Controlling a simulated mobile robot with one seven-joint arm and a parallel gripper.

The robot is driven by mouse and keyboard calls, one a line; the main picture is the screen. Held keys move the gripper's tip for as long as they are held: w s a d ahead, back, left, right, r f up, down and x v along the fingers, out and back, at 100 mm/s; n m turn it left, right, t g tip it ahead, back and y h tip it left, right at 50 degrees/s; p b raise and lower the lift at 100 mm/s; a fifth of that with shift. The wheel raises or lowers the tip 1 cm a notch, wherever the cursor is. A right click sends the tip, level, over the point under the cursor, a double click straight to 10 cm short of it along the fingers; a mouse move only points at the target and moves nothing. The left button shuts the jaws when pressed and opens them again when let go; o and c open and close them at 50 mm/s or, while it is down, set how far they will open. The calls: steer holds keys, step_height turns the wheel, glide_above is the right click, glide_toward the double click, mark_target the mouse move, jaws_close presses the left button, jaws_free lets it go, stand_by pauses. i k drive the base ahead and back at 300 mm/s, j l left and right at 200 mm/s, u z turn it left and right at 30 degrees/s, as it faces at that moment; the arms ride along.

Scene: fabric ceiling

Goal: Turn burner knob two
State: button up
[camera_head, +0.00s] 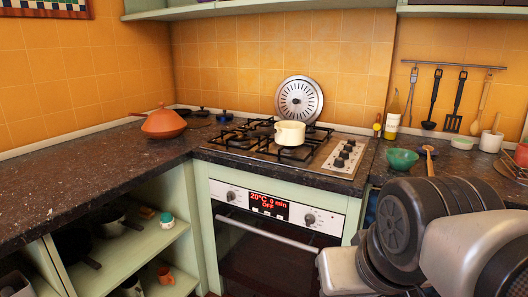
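The gas hob (270,145) is set in the dark counter at the back corner. A row of several small black burner knobs (344,156) stands on the steel strip at the hob's right side. I cannot tell which one is knob two, and the knobs are too small to read their settings. A cream pot (290,133) sits on the hob grate. My arm fills the lower right, in front of the counter and apart from the knobs. My gripper's fingers do not show.
The oven front below has two knobs and a lit display (269,206). A green bowl (402,159), a wooden spoon (429,158) and an oil bottle (393,116) stand right of the knobs. An orange tagine (163,122) is on the left counter, whose front is clear.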

mark_target(344, 156)
steer(key=j+z, duration=0.25)
steer(key=j, duration=0.4)
steer(key=j+z, duration=0.25)
steer(key=j, duration=0.4)
steer(key=i, duration=0.65)
